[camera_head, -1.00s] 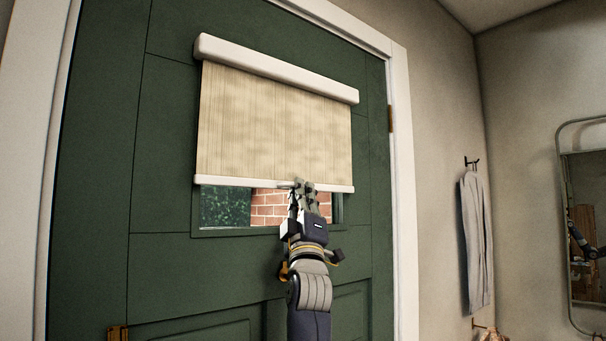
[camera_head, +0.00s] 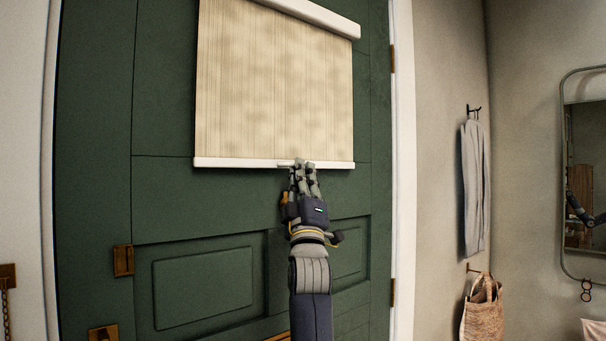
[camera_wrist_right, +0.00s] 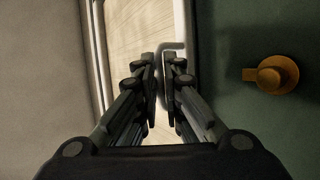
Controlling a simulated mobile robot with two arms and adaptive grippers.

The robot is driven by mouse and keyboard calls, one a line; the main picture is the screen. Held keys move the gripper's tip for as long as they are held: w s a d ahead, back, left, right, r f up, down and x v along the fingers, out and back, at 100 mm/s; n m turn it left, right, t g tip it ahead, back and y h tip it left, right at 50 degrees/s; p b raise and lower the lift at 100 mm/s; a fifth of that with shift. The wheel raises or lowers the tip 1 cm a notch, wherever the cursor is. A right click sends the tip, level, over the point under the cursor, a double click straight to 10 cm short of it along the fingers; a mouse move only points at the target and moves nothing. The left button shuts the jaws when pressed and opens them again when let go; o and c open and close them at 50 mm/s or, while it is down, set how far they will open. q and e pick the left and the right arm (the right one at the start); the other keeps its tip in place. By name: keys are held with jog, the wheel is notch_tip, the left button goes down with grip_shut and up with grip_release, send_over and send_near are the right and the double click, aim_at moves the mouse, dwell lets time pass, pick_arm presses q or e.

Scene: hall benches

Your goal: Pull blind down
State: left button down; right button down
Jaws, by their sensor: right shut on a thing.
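The beige blind (camera_head: 275,85) hangs on a dark green door (camera_head: 95,190), with a white headrail (camera_head: 325,16) at the top and a white bottom bar (camera_head: 235,163). No window glass shows below the bar. My right gripper (camera_head: 302,168) reaches up from below and is shut at the middle of the bottom bar, on the small pull handle there. In the right wrist view, the fingers (camera_wrist_right: 161,75) close around the thin grey pull handle (camera_wrist_right: 172,46), with the blind (camera_wrist_right: 127,30) behind. My left gripper is not in view.
A brass latch (camera_head: 124,260) and a brass plate (camera_head: 103,333) sit on the door's left side. In the right wrist view a brass knob (camera_wrist_right: 275,75) shows. A grey garment (camera_head: 474,188), a woven bag (camera_head: 484,308) and a mirror (camera_head: 585,180) are at the right.

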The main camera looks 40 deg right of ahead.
jog(key=c, duration=1.9)
grip_release()
jog(key=shift+w+a+f, duration=0.1)
jog(key=shift+w+f, duration=0.1)
jog(key=shift+f, duration=0.2)
jog(key=shift+o, duration=0.9)
jog(key=shift+r, duration=0.15)
jog(key=v, duration=1.2)
